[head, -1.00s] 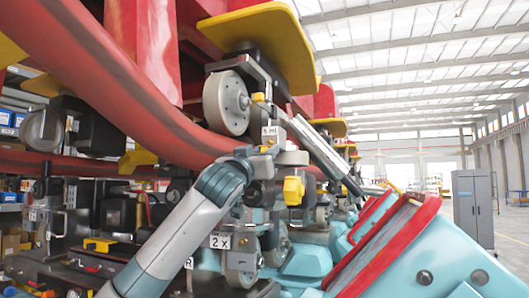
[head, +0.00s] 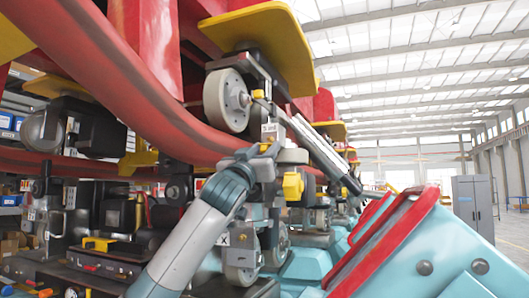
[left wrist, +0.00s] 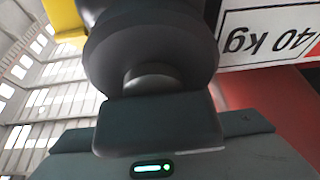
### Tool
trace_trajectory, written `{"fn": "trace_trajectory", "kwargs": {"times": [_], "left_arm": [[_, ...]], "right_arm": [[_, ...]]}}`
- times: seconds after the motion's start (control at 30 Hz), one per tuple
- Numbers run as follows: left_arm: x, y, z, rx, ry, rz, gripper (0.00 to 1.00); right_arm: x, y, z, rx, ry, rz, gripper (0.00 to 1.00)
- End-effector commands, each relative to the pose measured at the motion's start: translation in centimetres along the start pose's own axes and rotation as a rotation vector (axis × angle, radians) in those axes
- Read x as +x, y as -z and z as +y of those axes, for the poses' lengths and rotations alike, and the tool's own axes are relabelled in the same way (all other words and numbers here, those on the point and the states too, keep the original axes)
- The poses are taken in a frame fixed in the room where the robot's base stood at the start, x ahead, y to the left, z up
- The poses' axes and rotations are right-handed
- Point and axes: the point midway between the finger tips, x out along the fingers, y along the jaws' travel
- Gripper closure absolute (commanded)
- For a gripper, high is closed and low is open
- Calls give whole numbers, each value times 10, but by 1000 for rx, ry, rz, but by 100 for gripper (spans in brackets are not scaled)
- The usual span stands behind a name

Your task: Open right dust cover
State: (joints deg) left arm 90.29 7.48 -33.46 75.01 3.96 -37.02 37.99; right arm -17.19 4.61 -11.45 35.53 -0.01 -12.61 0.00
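My left arm rises from the bottom of the head view, and its gripper (head: 263,152) is at the wheel assembly, under the upper grey wheel (head: 228,100). Its fingers are small and merge with the metal parts, so I cannot tell whether they are open or touching anything. A yellow knob (head: 293,186) is just to the right of it. I cannot tell which part is the right dust cover. In the left wrist view, a dark round part (left wrist: 150,45) fills the middle, close to the camera, and no fingertips show. My right gripper is not in view.
A red rail (head: 140,85) crosses above my left arm. A lower grey wheel (head: 242,258) is right of the arm. The teal car body with red trim (head: 445,255) fills the lower right. A white "40 kg" label (left wrist: 268,38) shows upside down in the left wrist view.

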Motion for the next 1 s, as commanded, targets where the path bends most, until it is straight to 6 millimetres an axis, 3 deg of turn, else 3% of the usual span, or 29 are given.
{"fn": "trace_trajectory", "kwargs": {"times": [0.53,0.77,1.0], "left_arm": [[-11,-3,0,-1,0,-1,66],[-40,-5,0,-1,0,1,66],[-82,-5,0,-1,-1,2,66]], "right_arm": [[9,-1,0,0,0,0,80],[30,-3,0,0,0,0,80],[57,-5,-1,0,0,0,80]]}}
